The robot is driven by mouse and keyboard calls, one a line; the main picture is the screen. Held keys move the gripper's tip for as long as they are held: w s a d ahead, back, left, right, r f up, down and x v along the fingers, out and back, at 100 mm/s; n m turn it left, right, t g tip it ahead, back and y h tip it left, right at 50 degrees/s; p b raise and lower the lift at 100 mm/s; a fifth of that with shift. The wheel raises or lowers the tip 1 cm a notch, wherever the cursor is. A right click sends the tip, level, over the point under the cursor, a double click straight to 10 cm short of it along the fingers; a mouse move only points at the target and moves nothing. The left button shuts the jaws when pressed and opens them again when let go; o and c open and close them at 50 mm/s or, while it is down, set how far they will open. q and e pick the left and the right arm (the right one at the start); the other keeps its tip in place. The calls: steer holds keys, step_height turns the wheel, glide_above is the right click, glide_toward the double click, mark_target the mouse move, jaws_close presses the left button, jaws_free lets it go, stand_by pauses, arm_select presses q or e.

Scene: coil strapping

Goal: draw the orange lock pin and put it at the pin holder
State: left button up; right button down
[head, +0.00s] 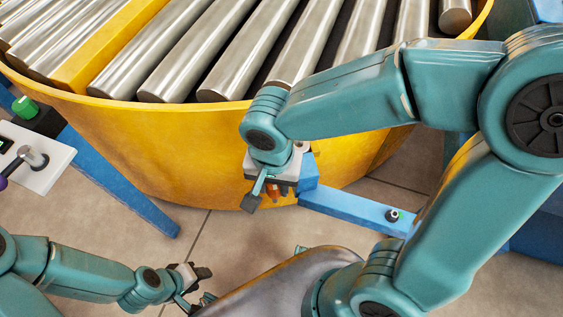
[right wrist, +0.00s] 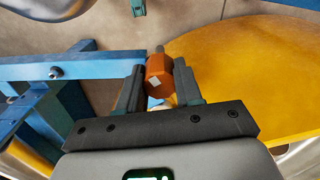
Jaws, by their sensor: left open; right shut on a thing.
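The orange lock pin (right wrist: 158,76) is between the fingers of my right gripper (right wrist: 160,88), which is shut on it. A short grey tip shows beyond its orange head. In the head view the pin (head: 273,191) is partly hidden by my right gripper (head: 264,192), in front of the yellow turntable rim. I cannot tell whether the pin still sits in a hole. My left gripper (head: 200,286) is open and empty, low at the left and far from the pin. I cannot surely pick out the pin holder.
A yellow round turntable (head: 190,145) carries steel rollers (head: 235,50). A white panel with a knob (head: 32,157) stands at the left. Tiled floor is open below.

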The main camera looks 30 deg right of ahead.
steer(key=shift+s+a, duration=0.15)
steer(key=shift+a, duration=0.05)
steer(key=c, duration=1.3)
jaws_free()
jaws_close()
steer(key=shift+r+p, duration=0.5)
steer(key=shift+r, duration=0.25)
